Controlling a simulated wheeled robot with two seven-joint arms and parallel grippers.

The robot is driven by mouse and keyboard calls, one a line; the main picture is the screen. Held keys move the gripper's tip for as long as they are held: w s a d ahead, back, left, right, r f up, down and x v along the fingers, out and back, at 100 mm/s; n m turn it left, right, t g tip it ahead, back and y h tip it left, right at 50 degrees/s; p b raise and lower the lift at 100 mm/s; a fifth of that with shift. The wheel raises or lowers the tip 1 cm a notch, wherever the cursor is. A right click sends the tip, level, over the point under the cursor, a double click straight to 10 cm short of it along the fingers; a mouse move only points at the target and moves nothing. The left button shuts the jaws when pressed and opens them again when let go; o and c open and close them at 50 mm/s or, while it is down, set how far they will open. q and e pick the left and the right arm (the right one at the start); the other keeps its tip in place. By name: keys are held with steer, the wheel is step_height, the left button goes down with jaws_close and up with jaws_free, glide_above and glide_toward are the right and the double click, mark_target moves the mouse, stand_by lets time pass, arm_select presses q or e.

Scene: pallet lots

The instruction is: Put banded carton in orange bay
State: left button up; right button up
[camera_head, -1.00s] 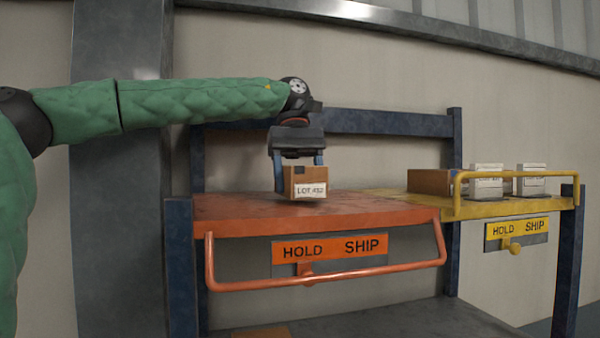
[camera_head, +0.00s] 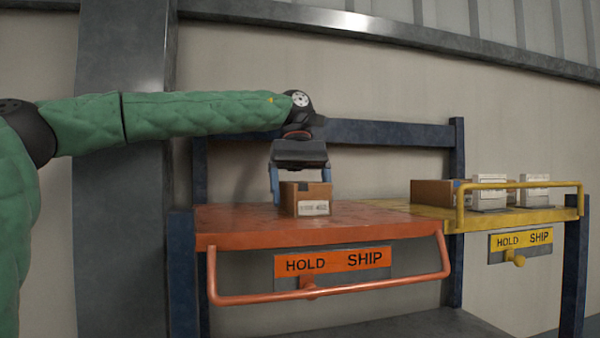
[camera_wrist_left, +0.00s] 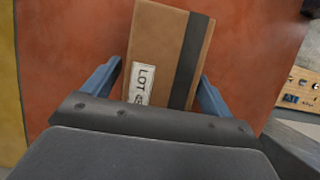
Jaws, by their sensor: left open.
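The banded carton (camera_head: 305,198) is a small brown box with a white lot label. My left gripper (camera_head: 300,188) is over the carton, pointing down. Its blue fingers stand apart on either side of the carton, with gaps showing in the left wrist view (camera_wrist_left: 160,85). My right gripper is not in view.
A yellow bay (camera_head: 440,212) adjoins on the right, with a brown carton (camera_head: 432,192) and white boxes (camera_head: 490,192) on it. An orange rail (camera_head: 330,292) and a hold/ship sign (camera_head: 332,262) are at the orange bay's front. The orange surface right of the carton is clear.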

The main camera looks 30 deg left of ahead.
arm_select(q)
steer(key=b+v, duration=0.3)
steer(key=v, duration=0.3)
steer(key=shift+w+a+r+b, duration=0.1)
steer(key=shift+w+r+b, duration=0.05)
steer(key=shift+b, duration=0.15)
steer(key=shift+b+v, duration=0.4)
steer(key=shift+v, duration=0.75)
steer(key=shift+a+r, duration=0.1)
steer(key=shift+r, duration=0.5)
steer(key=shift+w+a+r+p, duration=0.25)
steer(key=shift+r+p, duration=0.1)
steer(key=shift+r, duration=0.4)
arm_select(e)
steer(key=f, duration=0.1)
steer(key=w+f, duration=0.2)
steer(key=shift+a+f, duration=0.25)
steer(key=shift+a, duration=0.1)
